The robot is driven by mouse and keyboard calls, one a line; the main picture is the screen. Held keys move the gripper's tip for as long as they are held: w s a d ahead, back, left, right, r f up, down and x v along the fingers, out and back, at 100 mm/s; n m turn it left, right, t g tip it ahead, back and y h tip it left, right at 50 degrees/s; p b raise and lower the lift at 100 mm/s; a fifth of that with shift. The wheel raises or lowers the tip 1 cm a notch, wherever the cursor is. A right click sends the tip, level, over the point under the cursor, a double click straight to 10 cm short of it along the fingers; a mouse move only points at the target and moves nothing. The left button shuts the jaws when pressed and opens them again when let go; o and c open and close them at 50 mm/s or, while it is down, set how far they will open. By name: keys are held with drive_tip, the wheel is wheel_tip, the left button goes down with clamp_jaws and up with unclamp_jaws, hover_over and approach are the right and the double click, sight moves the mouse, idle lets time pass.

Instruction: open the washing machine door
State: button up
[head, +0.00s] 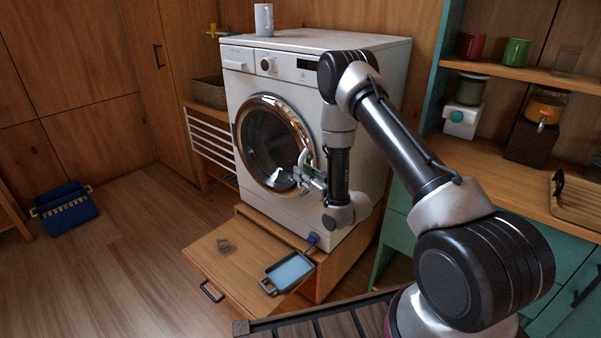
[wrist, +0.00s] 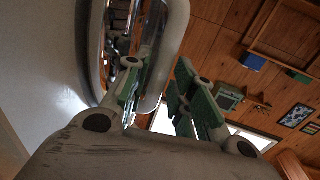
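The white washing machine (head: 298,75) stands on a wooden plinth. Its round door (head: 272,143) with a chrome ring and dark glass looks shut. A pale curved handle (head: 309,156) is at the door's right edge. In the wrist view the handle (wrist: 170,48) is a grey loop in front of the chrome ring. My gripper (head: 305,175) is at the handle's lower part. In the wrist view my gripper (wrist: 158,88) is open, its green-padded fingers apart, with the handle's lower bend showing between them. I cannot tell whether a finger touches it.
A white mug (head: 264,20) stands on top of the machine. A shelf counter (head: 497,185) stands on the right. A blue crate (head: 66,208) lies on the left floor, with free floor between.

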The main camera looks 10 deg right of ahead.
drive_tip(key=shift+x, duration=0.9)
clamp_jaws()
